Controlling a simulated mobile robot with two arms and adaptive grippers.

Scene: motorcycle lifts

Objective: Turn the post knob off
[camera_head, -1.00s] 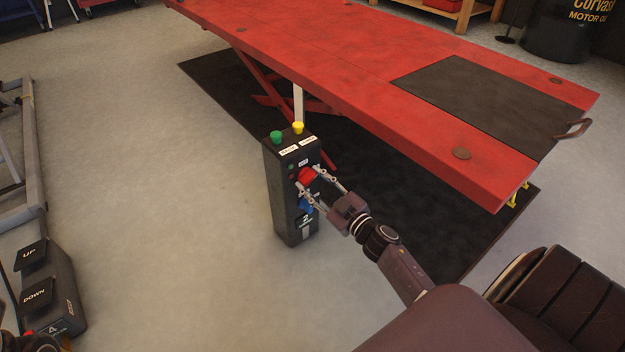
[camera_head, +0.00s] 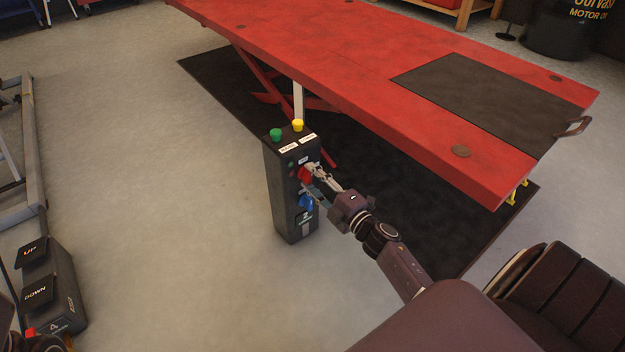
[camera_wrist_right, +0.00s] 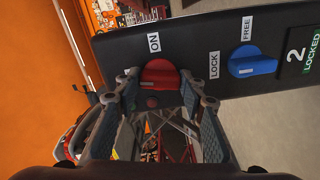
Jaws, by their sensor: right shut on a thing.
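The red knob (camera_head: 304,175) is on the front face of a black control post (camera_head: 290,225), above a blue knob (camera_head: 306,203). My right gripper (camera_head: 310,178) is shut on the red knob, with a finger on each side of it. In the right wrist view the red knob (camera_wrist_right: 160,73) sits between the fingertips, beside an ON label (camera_wrist_right: 153,42). The blue knob (camera_wrist_right: 256,61) is apart from the fingers, next to LOCK and FREE labels. The fingers hide parts of the red knob's edges. My left gripper does not show clearly.
A green button (camera_head: 276,134) and a yellow button (camera_head: 298,125) are on the post's top. A red lift table (camera_head: 400,90) stands close behind, over a black mat (camera_head: 215,75). A pedal unit (camera_head: 62,290) is at lower left. The floor between is clear.

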